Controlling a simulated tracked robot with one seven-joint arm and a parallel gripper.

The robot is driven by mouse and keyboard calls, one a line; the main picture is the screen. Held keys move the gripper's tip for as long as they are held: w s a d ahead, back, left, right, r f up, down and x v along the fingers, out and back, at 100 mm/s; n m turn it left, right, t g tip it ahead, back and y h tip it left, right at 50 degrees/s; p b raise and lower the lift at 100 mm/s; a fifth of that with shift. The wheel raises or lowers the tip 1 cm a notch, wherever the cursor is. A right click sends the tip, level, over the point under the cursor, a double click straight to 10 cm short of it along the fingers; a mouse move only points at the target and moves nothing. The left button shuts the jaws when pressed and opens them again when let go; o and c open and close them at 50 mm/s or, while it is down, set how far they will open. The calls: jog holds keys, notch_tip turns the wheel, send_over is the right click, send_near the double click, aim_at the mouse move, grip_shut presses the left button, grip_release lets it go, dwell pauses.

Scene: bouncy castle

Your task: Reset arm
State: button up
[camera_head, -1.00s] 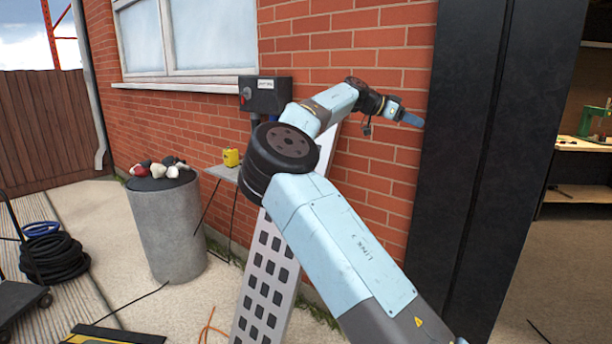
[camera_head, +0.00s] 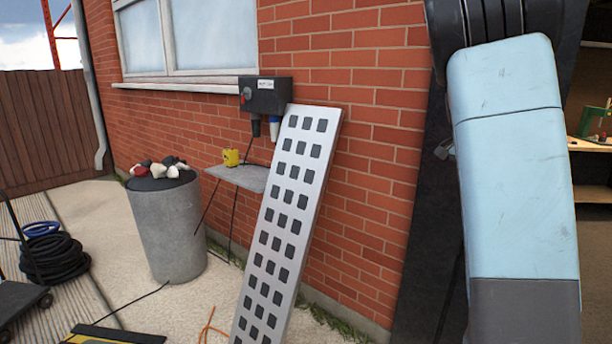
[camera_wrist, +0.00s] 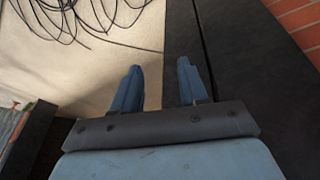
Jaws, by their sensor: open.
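My gripper (camera_wrist: 159,85) shows in the wrist view with its two blue fingers spread apart and nothing between them. Pale ground and a black panel lie beyond the fingers. In the head view my arm stands at the right side, a large light-blue link in front of the black door-like panel (camera_head: 425,250). My gripper itself is hidden in the head view, apart from a small metal part beside the link that I cannot make out.
A perforated metal ramp (camera_head: 283,225) leans on the brick wall below a dark control box (camera_head: 265,95). A small shelf (camera_head: 240,177) holds a yellow object (camera_head: 231,157). A grey barrel (camera_head: 168,230) stands left. Cables (camera_wrist: 85,15) lie on the ground. A workbench (camera_head: 592,145) is at far right.

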jog(key=s+a+r+n+t+y, duration=0.1)
jog(key=s+a+n, duration=0.3)
jog(key=s+a, duration=0.3)
jog(key=s+a+r+n+t+y, duration=0.1)
jog(key=s+a+n, duration=0.3)
jog(key=s, duration=1)
jog(key=s+a+r+n+t+y, duration=0.1)
jog(key=s+a+n+t, duration=0.2)
jog(key=s+a, duration=0.7)
jog(key=shift+s+a+n+y, duration=0.2)
jog(key=shift+s+n+y, duration=0.1)
jog(key=shift+s+n, duration=0.5)
jog(key=shift+w+r, duration=0.1)
jog(key=shift+w, duration=0.05)
